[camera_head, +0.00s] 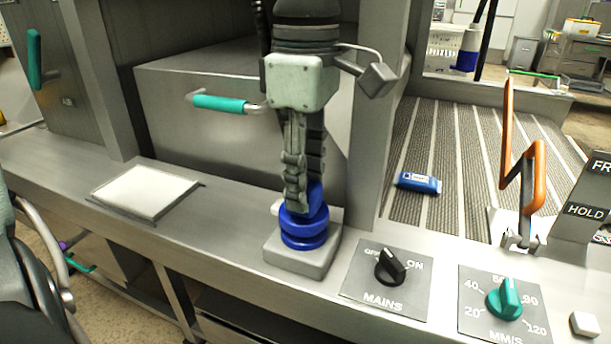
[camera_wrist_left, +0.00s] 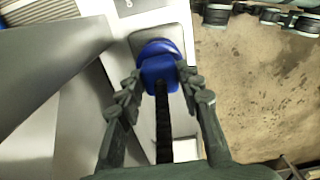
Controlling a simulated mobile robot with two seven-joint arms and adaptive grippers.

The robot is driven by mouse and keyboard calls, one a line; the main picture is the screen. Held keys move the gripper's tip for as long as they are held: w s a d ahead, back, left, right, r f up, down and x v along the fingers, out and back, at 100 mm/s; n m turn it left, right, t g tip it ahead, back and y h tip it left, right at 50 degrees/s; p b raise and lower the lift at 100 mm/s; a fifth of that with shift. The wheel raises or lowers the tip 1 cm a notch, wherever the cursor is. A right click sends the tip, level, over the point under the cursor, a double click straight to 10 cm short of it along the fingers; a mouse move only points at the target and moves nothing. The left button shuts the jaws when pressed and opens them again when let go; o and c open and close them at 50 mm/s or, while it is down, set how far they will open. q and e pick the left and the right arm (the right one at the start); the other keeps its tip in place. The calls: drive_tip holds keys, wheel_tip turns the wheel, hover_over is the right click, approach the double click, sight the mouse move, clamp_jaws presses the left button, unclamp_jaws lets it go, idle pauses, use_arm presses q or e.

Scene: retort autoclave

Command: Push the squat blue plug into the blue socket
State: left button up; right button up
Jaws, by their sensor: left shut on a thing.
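My left gripper (camera_head: 304,195) points straight down in the head view, its fingers closed on the squat blue plug (camera_head: 313,203). The plug is upright, directly over the blue socket (camera_head: 303,241), a round collar on a grey block. The plug's lower end appears to meet the socket; I cannot tell how deep it sits. In the left wrist view the plug (camera_wrist_left: 159,72) lies between the two fingertips (camera_wrist_left: 161,85), with rounded blue (camera_wrist_left: 158,46) just beyond it.
The MAINS switch panel (camera_head: 388,280) and the MM/S dial (camera_head: 505,298) are right of the socket block. A flat pale plate (camera_head: 145,190) lies left on the ledge. A teal-gripped handle (camera_head: 220,104) juts out behind. An orange lever (camera_head: 522,175) stands right.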

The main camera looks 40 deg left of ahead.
use_arm(q)
drive_tip(key=shift+f, duration=0.3)
drive_tip(key=o, duration=1.2)
drive_tip(key=shift+c, duration=0.2)
wheel_tip(320, 180, up, 12)
